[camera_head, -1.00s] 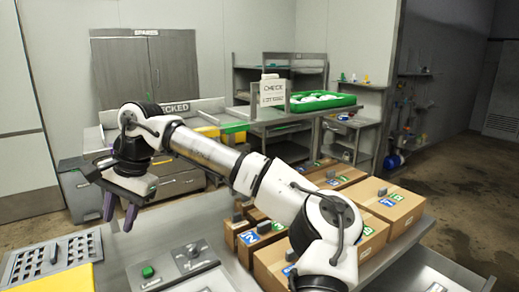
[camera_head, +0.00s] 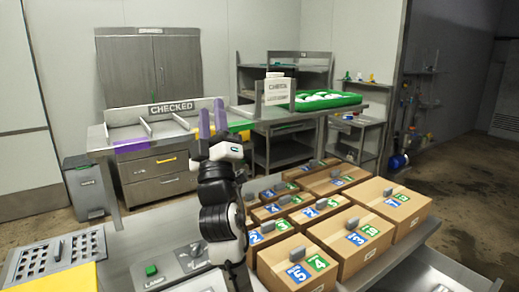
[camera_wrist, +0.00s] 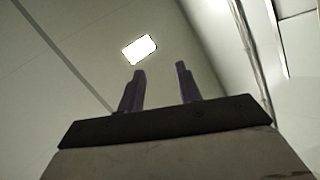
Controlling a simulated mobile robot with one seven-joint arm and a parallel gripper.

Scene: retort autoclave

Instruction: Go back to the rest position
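My gripper (camera_head: 212,118) points upward in the head view, above the bench in front of me. Its two purple fingers stand apart with nothing between them. The wrist view also shows the fingers of my gripper (camera_wrist: 160,88) spread and empty, facing the ceiling and a bright ceiling light (camera_wrist: 139,49). My arm is folded upright in the head view, left of the cardboard boxes (camera_head: 298,262), and hides part of the bench behind it.
Several numbered cardboard boxes stand on a metal table at the right. A control panel with a green button (camera_head: 151,270) and a perforated plate (camera_head: 55,256) lie at the front left. Behind are a CHECKED bench (camera_head: 172,107), a green tray (camera_head: 325,101) and a grey bin (camera_head: 88,187).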

